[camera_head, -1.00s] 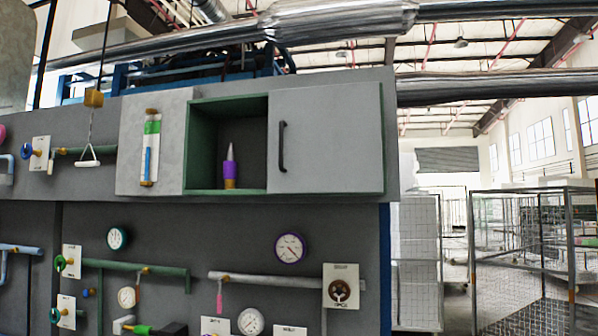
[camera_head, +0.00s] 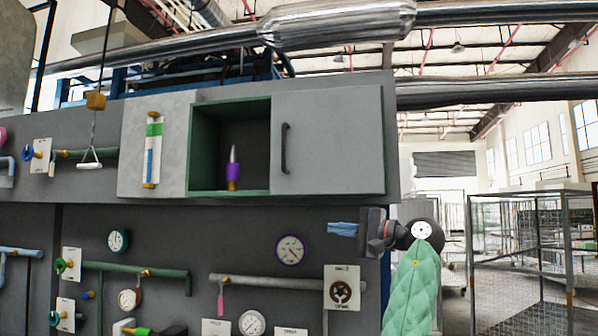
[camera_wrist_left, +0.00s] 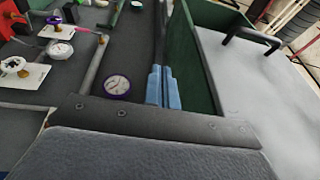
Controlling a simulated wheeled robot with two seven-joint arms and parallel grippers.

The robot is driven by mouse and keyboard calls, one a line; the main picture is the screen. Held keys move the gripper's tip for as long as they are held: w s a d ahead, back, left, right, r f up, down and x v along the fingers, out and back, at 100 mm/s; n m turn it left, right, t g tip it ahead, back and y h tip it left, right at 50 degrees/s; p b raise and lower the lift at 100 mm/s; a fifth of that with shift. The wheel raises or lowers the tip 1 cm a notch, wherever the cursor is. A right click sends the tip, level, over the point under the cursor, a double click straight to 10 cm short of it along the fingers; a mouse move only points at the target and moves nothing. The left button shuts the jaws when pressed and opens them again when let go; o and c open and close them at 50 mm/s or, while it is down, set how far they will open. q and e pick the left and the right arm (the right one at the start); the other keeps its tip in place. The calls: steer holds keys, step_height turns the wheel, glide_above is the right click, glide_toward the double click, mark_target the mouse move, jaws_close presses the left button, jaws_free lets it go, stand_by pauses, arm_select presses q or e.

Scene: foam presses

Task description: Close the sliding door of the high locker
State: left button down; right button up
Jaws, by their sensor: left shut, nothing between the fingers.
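The high locker is a green-edged box (camera_head: 262,193) high on the grey wall panel. Its grey sliding door (camera_head: 335,140) with a dark vertical handle (camera_head: 285,148) covers the right part. The left part is open and shows a purple object with a pale pointed tip (camera_head: 233,172). My left gripper (camera_head: 342,229), with blue fingers, is shut and empty, below the door in the head view and apart from the handle. In the left wrist view the shut fingers (camera_wrist_left: 164,88) appear beside the locker's green side, with the door (camera_wrist_left: 240,85) and handle (camera_wrist_left: 252,37) to the right. My right gripper is out of view.
Below the locker are a purple-rimmed gauge (camera_head: 290,250), a horizontal grey pipe (camera_head: 265,281) and a valve plate (camera_head: 342,288). A white panel with a tube gauge (camera_head: 153,150) is left of the opening. Wire cages (camera_head: 530,240) stand at the right.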

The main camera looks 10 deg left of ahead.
mark_target(297, 169)
arm_select(q)
steer(key=s+d+r+n+g+y, duration=0.1)
steer(key=s+d+r, duration=0.15)
steer(key=r, duration=0.35)
steer(key=s+d+r+g+y, duration=0.1)
steer(key=s+r, duration=0.2)
steer(key=r, duration=0.3)
steer(key=p+x, duration=0.6)
steer(key=x, duration=0.6)
steer(key=shift+a+f, duration=0.15)
steer(key=shift+a, duration=0.25)
steer(key=shift+w+a, duration=0.15)
steer(key=shift+a, duration=0.25)
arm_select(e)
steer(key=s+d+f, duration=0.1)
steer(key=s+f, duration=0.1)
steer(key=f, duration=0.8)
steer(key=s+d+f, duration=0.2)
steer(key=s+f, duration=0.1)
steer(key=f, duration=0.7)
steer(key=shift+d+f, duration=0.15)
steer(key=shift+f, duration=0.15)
